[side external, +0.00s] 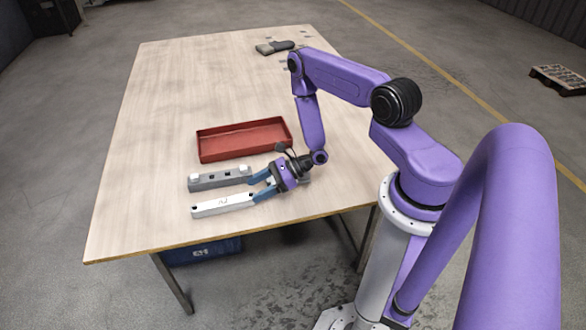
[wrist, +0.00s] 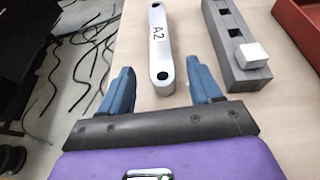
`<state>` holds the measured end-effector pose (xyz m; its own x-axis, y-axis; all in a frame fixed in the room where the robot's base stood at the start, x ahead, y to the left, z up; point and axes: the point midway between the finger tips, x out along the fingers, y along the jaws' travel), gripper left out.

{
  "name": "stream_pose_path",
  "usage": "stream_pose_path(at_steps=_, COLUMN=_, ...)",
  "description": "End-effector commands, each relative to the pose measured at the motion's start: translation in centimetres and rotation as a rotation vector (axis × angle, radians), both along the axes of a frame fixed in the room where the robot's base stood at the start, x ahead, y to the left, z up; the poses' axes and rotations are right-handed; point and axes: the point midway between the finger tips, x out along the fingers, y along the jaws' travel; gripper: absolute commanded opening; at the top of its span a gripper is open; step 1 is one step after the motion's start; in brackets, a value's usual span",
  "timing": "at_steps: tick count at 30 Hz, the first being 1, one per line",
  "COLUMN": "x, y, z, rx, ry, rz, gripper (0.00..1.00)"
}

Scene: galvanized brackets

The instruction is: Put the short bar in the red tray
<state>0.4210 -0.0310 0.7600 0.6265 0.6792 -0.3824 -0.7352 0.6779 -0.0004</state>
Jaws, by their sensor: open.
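A white bar (side external: 223,204) with rounded ends and a hole near each end lies on the table near its front edge. In the wrist view the bar (wrist: 159,42) is marked A2. My gripper (side external: 254,188) is open, with blue fingers reaching left at the bar's right end. In the wrist view my gripper (wrist: 160,74) has one finger on each side of the bar's near end, with gaps on both sides. How high the fingers are above the bar is unclear. The red tray (side external: 243,140), shallow and empty, lies farther back; its corner shows in the wrist view (wrist: 300,22).
A grey block (side external: 220,179) with square holes and white square pieces on it lies between the white bar and the tray. A dark grey object (side external: 274,47) and small pieces lie at the table's far end. The table's left part is clear.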

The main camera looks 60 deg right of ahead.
Motion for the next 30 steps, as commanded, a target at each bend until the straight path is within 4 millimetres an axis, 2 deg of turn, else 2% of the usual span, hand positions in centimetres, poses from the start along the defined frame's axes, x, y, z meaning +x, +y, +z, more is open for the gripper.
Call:
stream_pose_path(at_steps=1, x=-0.6, y=-0.9, z=0.5, rx=0.001, ry=0.001, rz=-0.008, gripper=0.64)
stream_pose_path(at_steps=12, x=-5.4, y=-6.1, z=3.4, rx=-0.001, ry=-0.001, rz=-0.007, gripper=0.64)
stream_pose_path(at_steps=21, x=-7.6, y=-8.3, z=4.7, rx=-0.001, ry=0.000, rz=-0.002, gripper=0.64)
stream_pose_path(at_steps=26, x=-7.5, y=-7.3, z=6.2, rx=-0.015, ry=-0.030, rz=0.100, gripper=0.64)
stream_pose_path(at_steps=30, x=-7.3, y=-3.9, z=9.5, rx=-0.052, ry=-0.103, rz=0.368, gripper=0.64)
